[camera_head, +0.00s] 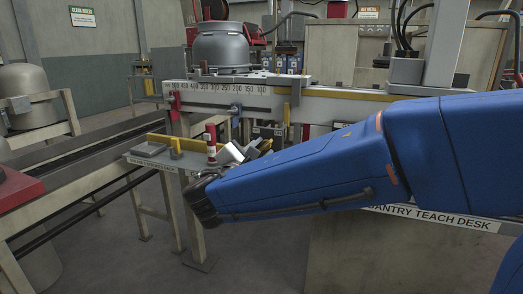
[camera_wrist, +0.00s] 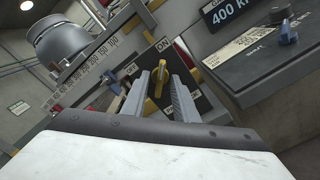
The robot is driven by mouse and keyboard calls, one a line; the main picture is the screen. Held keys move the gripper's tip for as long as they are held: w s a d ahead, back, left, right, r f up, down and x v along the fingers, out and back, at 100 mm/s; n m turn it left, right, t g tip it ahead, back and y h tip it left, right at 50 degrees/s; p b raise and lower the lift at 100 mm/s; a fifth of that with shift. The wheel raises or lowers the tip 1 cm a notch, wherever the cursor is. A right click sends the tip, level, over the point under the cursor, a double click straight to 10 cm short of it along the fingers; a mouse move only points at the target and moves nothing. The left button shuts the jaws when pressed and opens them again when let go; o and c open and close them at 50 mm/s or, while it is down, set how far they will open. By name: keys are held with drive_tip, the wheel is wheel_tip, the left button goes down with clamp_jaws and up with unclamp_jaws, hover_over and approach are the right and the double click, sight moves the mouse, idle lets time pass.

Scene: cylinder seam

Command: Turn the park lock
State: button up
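A yellow rotary handle (camera_wrist: 158,79) sits on a dark plate marked ON in the wrist view. My gripper (camera_wrist: 161,77) is open, with one finger on each side of the handle in the picture. I see no clear contact, and the remaining depth cannot be judged. In the head view my gripper (camera_head: 250,148) is small and partly hidden by my blue arm; the handle cannot be made out there.
A numbered rail (camera_head: 225,89) with a red clamp (camera_head: 174,105) and a blue clamp (camera_head: 235,112) runs behind my gripper. A grey cylinder (camera_head: 222,47) stands beyond it. In the wrist view, a dark box (camera_wrist: 262,62) with a blue-tipped knob (camera_wrist: 287,32) lies to the right.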

drive_tip(key=shift+w+d, duration=0.1)
drive_tip(key=shift+w, duration=0.1)
clamp_jaws()
drive_tip(key=shift+n, duration=0.4)
drive_tip(key=n, duration=0.3)
drive_tip(key=shift+n, duration=2.1)
